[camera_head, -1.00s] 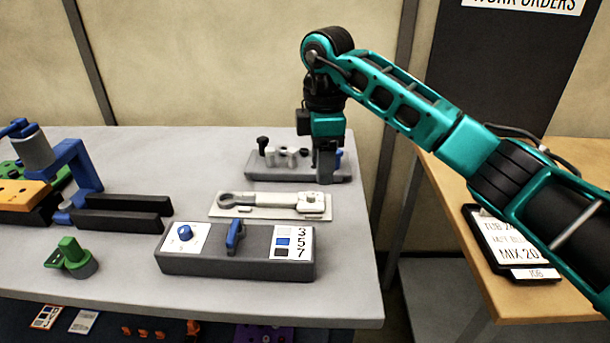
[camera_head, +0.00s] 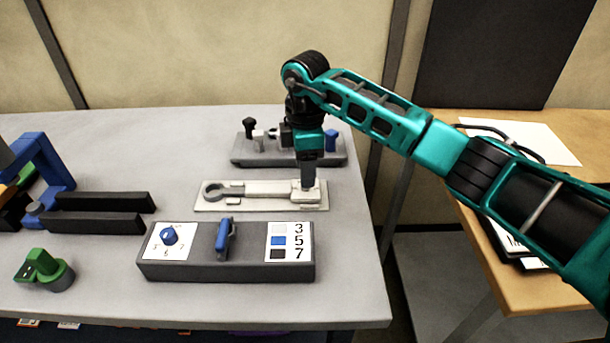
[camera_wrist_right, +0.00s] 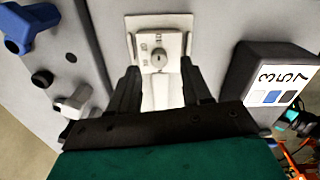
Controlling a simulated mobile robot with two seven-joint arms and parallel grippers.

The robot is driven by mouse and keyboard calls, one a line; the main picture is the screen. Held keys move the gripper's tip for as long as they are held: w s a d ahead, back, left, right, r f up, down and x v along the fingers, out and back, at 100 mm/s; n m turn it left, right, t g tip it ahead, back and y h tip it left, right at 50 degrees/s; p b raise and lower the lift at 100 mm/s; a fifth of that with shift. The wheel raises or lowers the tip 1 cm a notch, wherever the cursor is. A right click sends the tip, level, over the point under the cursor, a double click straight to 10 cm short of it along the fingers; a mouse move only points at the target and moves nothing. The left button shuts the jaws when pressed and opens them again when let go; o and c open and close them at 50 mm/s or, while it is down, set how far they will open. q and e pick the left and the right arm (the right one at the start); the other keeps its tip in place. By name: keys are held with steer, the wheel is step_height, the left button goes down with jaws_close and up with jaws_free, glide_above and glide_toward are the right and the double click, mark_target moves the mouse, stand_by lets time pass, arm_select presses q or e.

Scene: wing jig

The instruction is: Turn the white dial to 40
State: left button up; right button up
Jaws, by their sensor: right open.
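The white dial (camera_wrist_right: 158,62) is a small round knob on a pale plate in the right wrist view, with small printed numbers beside it. One looks like 40; the dial's exact setting is too small to read. It sits at the right end of a white wrench-shaped tool (camera_head: 255,189) on a flat light base. My right gripper (camera_head: 308,186) points down over that end and hides much of the dial in the head view. Its two fingers (camera_wrist_right: 160,75) are apart, one either side of the dial, with nothing held. I cannot tell whether they touch it. My left gripper is not in view.
A grey box (camera_head: 200,270) with a blue dial (camera_head: 169,235), a blue lever (camera_head: 224,238) and a 3-5-7 label stands in front. A grey rack (camera_head: 240,160) with knobs lies behind. Black bars (camera_head: 95,221) and a green part (camera_head: 45,271) are left.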

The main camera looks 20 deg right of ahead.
steer(key=shift+w+f, duration=0.1)
steer(key=shift+f, duration=1.45)
jaws_close()
